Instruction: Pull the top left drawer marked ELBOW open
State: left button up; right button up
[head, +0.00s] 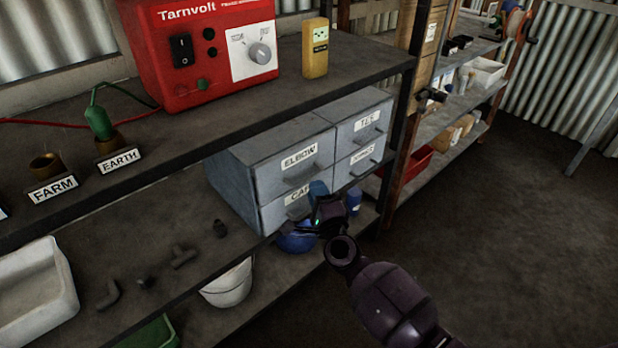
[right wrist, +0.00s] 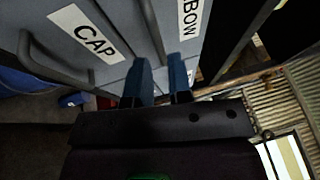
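The grey drawer cabinet (head: 232,185) stands on the middle shelf. Its top left drawer, labelled ELBOW (head: 299,157), is closed, with a bar handle below the label. A dark bar or edge runs toward this gap; contact cannot be told. The CAP drawer (right wrist: 84,32) is beside the fingers. My left gripper is not in view.
TEE (head: 367,122) and another drawer are at the cabinet's right. A shelf upright (head: 402,125) stands close to its right side. The upper shelf holds a red Tarnvolt unit (head: 205,50) and a yellow meter (head: 315,48). Pipe fittings (head: 184,257) lie left; open floor is right.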

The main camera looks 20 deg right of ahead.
aim_at(310, 176)
jog(key=shift+w+d+r, duration=0.1)
jog(key=shift+w+r, duration=0.1)
jog(key=shift+w, duration=1)
jog(key=shift+w+r, duration=0.2)
jog(key=shift+w, duration=1)
grip_shut()
